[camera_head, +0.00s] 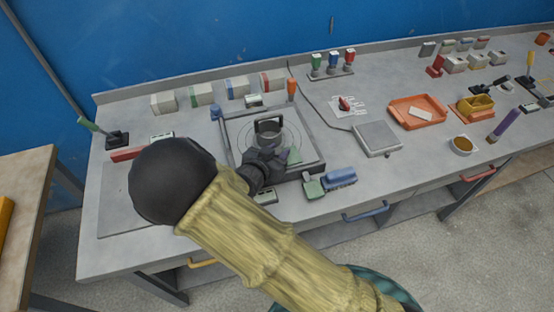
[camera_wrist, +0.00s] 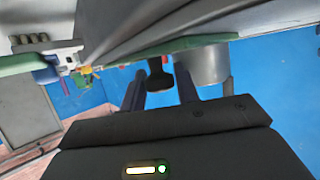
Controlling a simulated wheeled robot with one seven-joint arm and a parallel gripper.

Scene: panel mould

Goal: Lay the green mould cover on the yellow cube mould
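My gripper (camera_head: 262,165) is over the front part of a grey square frame on the bench. A green edge (camera_wrist: 190,45) lies behind the knob; I cannot tell whether the fingers touch the knob. A yellow open-topped box (camera_head: 477,105), possibly the yellow cube mould, stands at the right of the bench.
A grey scale (camera_head: 377,138), an orange tray (camera_head: 418,111) and a brown-filled cup (camera_head: 461,145) stand to the right. A blue-and-green tool (camera_head: 338,178) lies near the front edge. Several small blocks line the back.

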